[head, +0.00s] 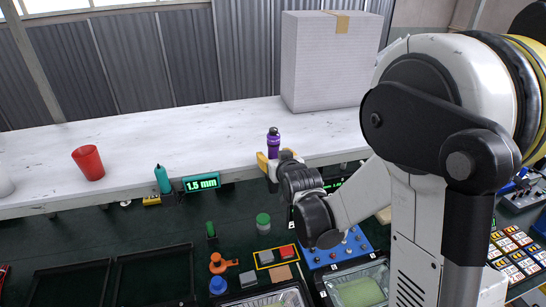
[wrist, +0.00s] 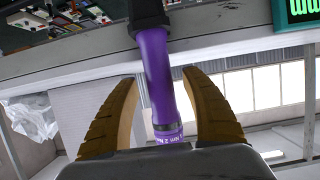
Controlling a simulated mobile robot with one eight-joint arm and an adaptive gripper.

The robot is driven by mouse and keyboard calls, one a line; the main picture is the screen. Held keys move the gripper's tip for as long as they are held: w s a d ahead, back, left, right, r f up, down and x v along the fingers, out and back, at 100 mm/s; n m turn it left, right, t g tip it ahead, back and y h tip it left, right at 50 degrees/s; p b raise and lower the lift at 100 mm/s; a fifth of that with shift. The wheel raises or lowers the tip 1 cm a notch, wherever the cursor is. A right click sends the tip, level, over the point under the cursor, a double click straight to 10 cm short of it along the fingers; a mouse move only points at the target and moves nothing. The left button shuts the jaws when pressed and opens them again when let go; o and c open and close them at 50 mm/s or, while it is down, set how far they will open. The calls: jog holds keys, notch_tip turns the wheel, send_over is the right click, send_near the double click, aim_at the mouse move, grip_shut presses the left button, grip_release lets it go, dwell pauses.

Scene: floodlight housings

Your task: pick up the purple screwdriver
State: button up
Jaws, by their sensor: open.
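The purple screwdriver (head: 273,143) stands near the front edge of the white bench, its dark-banded end up; its lower part is hidden by my gripper. In the wrist view the purple handle (wrist: 158,75) runs from a black holder (wrist: 148,14) at the top to a lettered band near the palm. My gripper (head: 270,160) is open, with yellow-tan fingers. In the wrist view its fingers (wrist: 159,78) lie on either side of the handle, with gaps visible on both sides.
A teal screwdriver (head: 162,179) stands beside a "1.5 mm" display (head: 201,183). A red cup (head: 88,162) and a large pale box (head: 328,62) are on the white bench (head: 190,131). Trays, a blue control box (head: 338,248) and small parts crowd the dark surface below.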

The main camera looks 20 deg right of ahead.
jog(key=shift+s, duration=0.1)
jog(key=shift+c, duration=0.8)
grip_shut()
jog(key=shift+r, duration=0.15)
